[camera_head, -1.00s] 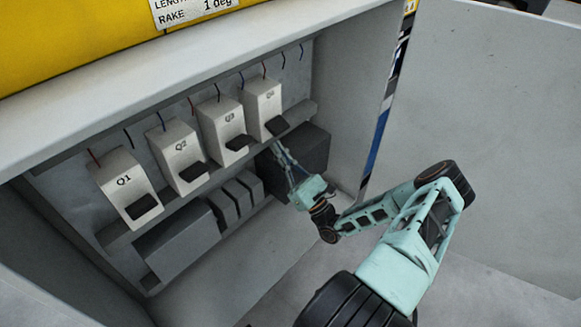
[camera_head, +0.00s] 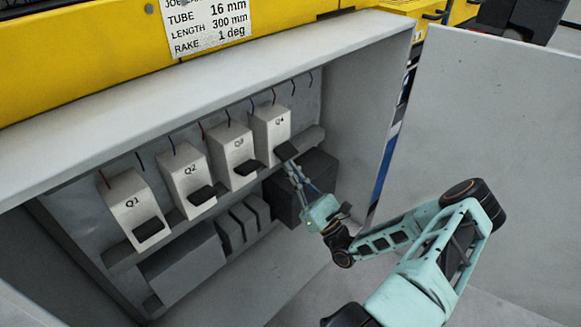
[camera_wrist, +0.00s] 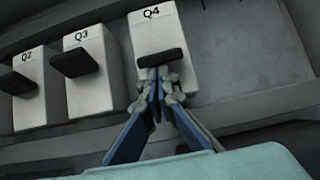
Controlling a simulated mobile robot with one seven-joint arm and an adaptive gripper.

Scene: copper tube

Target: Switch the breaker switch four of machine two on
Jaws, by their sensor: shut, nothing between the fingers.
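Breaker Q4 (camera_head: 265,128) is the rightmost white breaker in the open cabinet, and it also shows in the wrist view (camera_wrist: 177,32). Its dark switch lever (camera_head: 287,150) juts out from its lower front. In the wrist view the lever (camera_wrist: 161,57) is a dark bar across the breaker. My gripper (camera_head: 291,165) is shut and empty, directly below the lever. In the wrist view its fingertips (camera_wrist: 158,74) are at the lever's lower edge. I cannot tell whether they touch it.
Breakers Q3 (camera_head: 230,145), Q2 (camera_head: 183,175) and Q1 (camera_head: 126,205) stand in a row to the left, each with a dark lever. Dark boxes sit below the row. The cabinet's right wall (camera_head: 362,100) and open door (camera_head: 500,130) flank my arm.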

